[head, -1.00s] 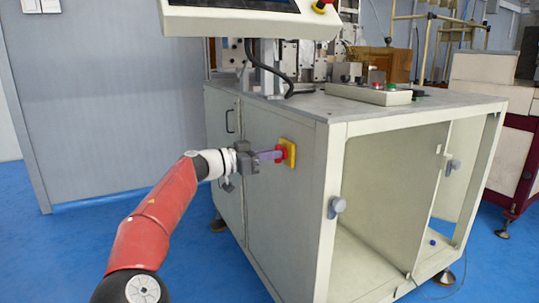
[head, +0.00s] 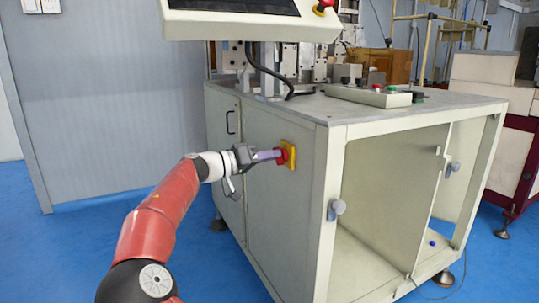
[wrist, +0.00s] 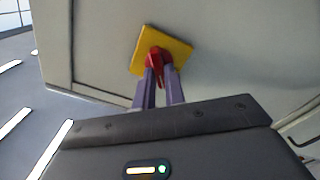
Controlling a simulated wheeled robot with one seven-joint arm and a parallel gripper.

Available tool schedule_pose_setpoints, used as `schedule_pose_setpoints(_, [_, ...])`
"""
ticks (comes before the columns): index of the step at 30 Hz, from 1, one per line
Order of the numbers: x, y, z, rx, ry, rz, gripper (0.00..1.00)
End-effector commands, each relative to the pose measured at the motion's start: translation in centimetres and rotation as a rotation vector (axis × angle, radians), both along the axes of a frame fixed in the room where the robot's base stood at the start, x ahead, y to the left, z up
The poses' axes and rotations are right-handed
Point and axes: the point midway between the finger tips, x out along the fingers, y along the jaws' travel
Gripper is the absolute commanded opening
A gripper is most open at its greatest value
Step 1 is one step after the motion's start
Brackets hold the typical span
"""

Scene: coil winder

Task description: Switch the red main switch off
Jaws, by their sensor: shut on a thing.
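The red main switch (head: 286,154) sits on a yellow square plate (head: 291,155) on the side panel of the pale machine cabinet. In the wrist view the red switch handle (wrist: 156,61) stands out from the yellow plate (wrist: 178,49). My gripper (head: 277,155) reaches it from the left. In the wrist view the two purple-grey fingers of my gripper (wrist: 159,78) are closed on the red handle, one on each side. The fingertips partly hide the handle.
The cabinet top (head: 300,105) carries a small control box (head: 370,95) with buttons. A display panel (head: 250,22) with a red emergency button overhangs it. The cabinet's right side is open. Blue floor lies clear in front.

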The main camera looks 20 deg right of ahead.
Motion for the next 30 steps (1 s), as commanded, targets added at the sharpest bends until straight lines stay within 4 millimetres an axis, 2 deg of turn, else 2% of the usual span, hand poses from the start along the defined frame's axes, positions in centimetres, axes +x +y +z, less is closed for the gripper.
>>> schedule_pose_setpoints(18, [0.23,0.02,0.12,-0.019,0.578,0.002,0.00])
schedule_pose_setpoints(30, [0.26,0.02,-0.11,-0.029,0.839,0.002,0.00])
